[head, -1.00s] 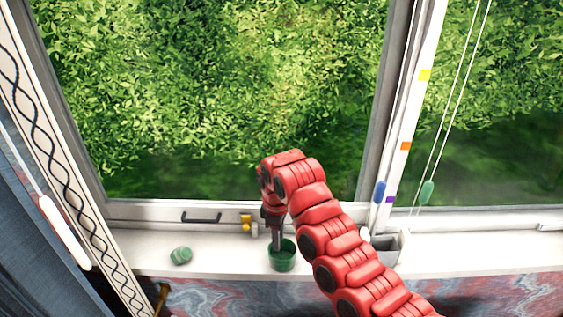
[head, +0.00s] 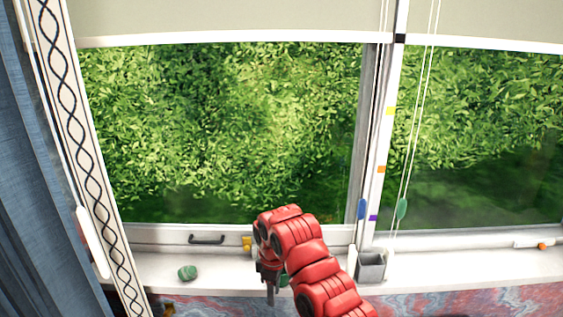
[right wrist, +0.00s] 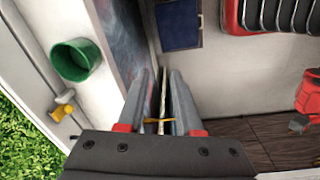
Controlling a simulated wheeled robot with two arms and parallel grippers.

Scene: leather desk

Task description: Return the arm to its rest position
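My right arm is red and reaches up from the bottom of the head view. Its gripper (head: 270,289) points down at the window sill, close beside the green cup (head: 285,281), which is mostly hidden behind the arm. In the right wrist view the gripper's two grey fingers (right wrist: 161,75) stand apart with a gap between them. A thin brass-coloured piece (right wrist: 160,120) shows in that gap, and I cannot tell how far beyond the fingers it is. The green cup (right wrist: 77,60) stands upper left, clear of the fingers. My left gripper is not in view.
On the white sill (head: 225,269) are a green stone-like lump (head: 187,273) and a grey square container (head: 371,266). A yellow fitting (head: 247,243) and a black handle (head: 206,239) are on the window frame. Blind cords (head: 415,120) hang at right. A blue curtain (head: 35,180) is at left.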

